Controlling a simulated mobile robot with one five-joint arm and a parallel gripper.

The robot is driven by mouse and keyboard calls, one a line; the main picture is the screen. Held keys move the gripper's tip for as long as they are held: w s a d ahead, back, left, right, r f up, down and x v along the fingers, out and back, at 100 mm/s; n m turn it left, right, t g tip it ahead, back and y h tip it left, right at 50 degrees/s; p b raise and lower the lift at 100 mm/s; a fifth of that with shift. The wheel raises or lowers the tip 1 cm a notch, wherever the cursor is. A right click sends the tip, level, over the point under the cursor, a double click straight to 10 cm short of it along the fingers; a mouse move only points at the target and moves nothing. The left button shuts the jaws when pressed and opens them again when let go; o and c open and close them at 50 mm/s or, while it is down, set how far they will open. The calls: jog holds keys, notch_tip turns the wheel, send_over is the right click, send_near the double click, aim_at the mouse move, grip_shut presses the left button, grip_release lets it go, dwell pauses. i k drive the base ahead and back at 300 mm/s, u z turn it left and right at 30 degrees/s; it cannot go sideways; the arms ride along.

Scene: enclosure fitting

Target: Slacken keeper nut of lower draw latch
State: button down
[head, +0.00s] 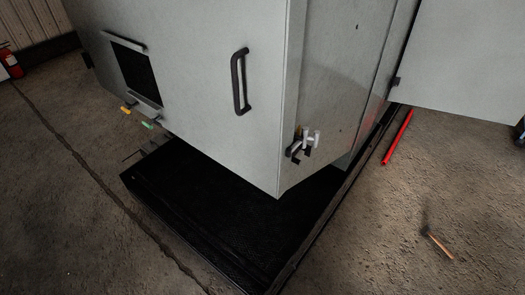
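A grey metal enclosure (210,90) fills the upper middle of the head view. A small latch (297,151) with a dark hook-like part sits low on the enclosure's vertical corner. A pale, knob-like piece (312,138), perhaps the keeper nut, is beside it on the right-hand face. A bit of brass colour shows just above. These parts are too small to tell whether the latch is closed or how the nut sits. My gripper is not in view.
A black handle (240,82) stands out from the front face, left of the latch. A black tray-like base (225,205) lies below. An open grey panel (465,60) hangs at upper right. A red bar (398,137) and a hammer (437,243) lie on the concrete floor.

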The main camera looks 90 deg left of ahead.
aim_at(307, 150)
jog(key=u, duration=5.05)
jog(key=k, duration=1.1)
jog(key=z, duration=0.7)
jog(key=i, duration=0.5)
